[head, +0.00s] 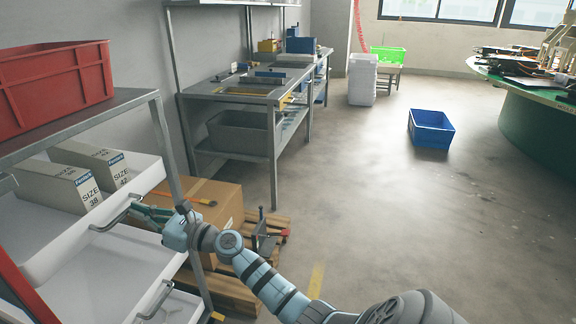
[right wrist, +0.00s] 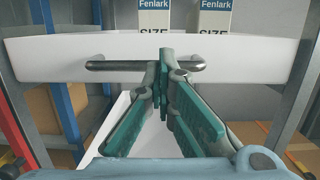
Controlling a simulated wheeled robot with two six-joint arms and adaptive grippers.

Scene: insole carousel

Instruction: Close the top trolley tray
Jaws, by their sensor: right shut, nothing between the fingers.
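The top trolley tray (head: 60,250) is white and sticks out under the trolley's metal top; in the right wrist view its front wall (right wrist: 240,52) runs across the picture. Its metal bar handle (head: 110,223) also shows in the wrist view (right wrist: 110,65). My right gripper (head: 138,212) is at the tray front by the handle. In the right wrist view its shut green fingertips (right wrist: 165,62) overlap the handle bar near its middle; I cannot tell whether they touch it. Nothing is between the fingers. My left gripper is out of view.
Grey size-labelled boxes (head: 82,187) stand in the top tray. A lower white tray (head: 115,275) with its own handle (head: 155,299) lies below. A red crate (head: 52,78) sits on the trolley. A cardboard box (head: 222,200) on a pallet is close beyond my gripper. Floor to the right is open.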

